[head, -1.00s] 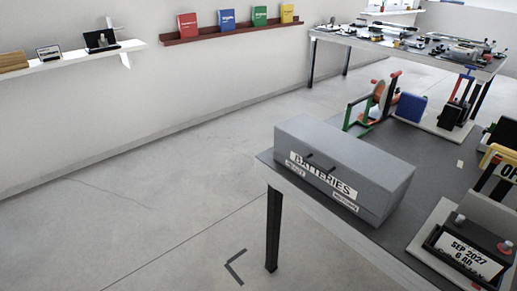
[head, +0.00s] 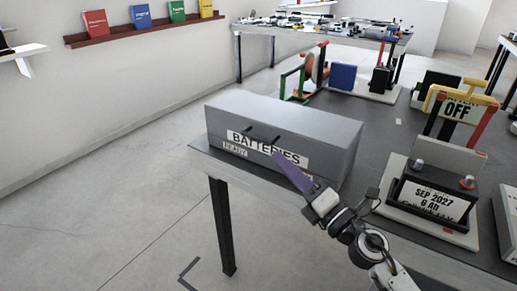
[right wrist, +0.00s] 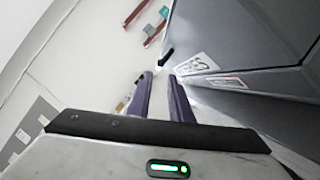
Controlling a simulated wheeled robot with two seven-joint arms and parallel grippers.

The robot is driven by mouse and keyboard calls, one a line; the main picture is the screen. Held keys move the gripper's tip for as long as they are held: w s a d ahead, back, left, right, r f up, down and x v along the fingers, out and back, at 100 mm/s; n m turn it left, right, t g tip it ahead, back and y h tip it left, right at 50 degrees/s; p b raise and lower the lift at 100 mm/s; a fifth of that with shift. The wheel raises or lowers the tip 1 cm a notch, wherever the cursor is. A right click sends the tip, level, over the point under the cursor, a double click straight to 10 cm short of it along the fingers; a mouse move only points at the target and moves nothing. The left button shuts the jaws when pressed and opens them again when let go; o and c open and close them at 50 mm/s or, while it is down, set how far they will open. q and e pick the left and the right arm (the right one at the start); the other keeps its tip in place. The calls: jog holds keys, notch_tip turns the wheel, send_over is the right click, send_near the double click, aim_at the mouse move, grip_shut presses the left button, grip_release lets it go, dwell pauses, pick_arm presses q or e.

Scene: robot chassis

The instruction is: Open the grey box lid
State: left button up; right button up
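The grey box (head: 335,150) labelled "BATTERIES" sits on the near left corner of the dark table, and its lid (head: 285,108) is closed. Short dark handle bars (head: 263,134) stick out of its front face, above the white label. My right gripper (head: 279,157) reaches up from the lower right, its purple fingers in front of the box, covering part of the label. In the right wrist view my right gripper (right wrist: 160,77) has its fingers apart with nothing between them. The grey box (right wrist: 235,45) and a dark handle end (right wrist: 167,57) lie beyond the fingertips. My left gripper is out of view.
A battery on a stand (head: 435,195) with a "SEP 2027" label stands right of the box. Open floor lies left of the table.

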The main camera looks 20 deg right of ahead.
aim_at(259, 139)
jog(key=p+x, duration=0.1)
jog(key=x, duration=0.9)
jog(key=shift+r, duration=0.1)
grip_shut()
